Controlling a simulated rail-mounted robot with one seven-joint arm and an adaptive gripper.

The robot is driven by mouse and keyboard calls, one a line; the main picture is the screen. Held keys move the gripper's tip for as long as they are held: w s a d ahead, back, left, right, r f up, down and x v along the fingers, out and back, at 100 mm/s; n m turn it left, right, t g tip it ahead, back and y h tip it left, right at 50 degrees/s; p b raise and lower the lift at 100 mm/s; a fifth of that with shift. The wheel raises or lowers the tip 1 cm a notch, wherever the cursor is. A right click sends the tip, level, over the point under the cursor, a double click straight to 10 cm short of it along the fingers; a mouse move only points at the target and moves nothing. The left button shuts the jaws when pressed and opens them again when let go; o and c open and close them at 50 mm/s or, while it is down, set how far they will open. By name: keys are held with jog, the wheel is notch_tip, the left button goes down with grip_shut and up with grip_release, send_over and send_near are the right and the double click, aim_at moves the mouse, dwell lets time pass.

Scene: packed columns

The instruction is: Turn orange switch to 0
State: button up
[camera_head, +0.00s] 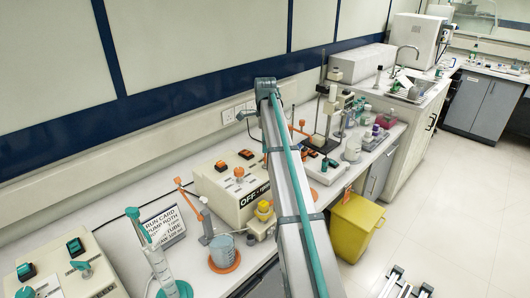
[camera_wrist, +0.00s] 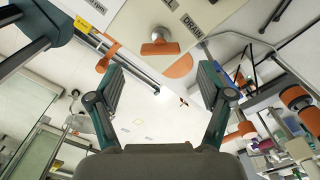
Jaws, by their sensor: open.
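A T-shaped orange switch (camera_wrist: 160,42) is mounted on a pale panel at the top centre of the wrist view. A "DRAIN" label is printed beside it. My gripper (camera_wrist: 162,72) is open, with its two dark teal fingers apart and nothing between them. The switch shows just above the gap between the fingertips, and neither finger seems to touch it. In the head view, an orange knob (camera_head: 238,173) stands on a beige control box (camera_head: 218,200); I cannot tell if it is the same switch. I cannot make out my gripper there. The switch's 0 mark is not readable.
A yellow bin (camera_head: 355,228) stands on the floor.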

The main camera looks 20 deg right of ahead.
aim_at(265, 160)
jog(key=shift+f+p, duration=0.6)
jog(key=shift+f, duration=2.05)
jog(key=shift+c, duration=0.3)
jog(key=c, duration=1.1)
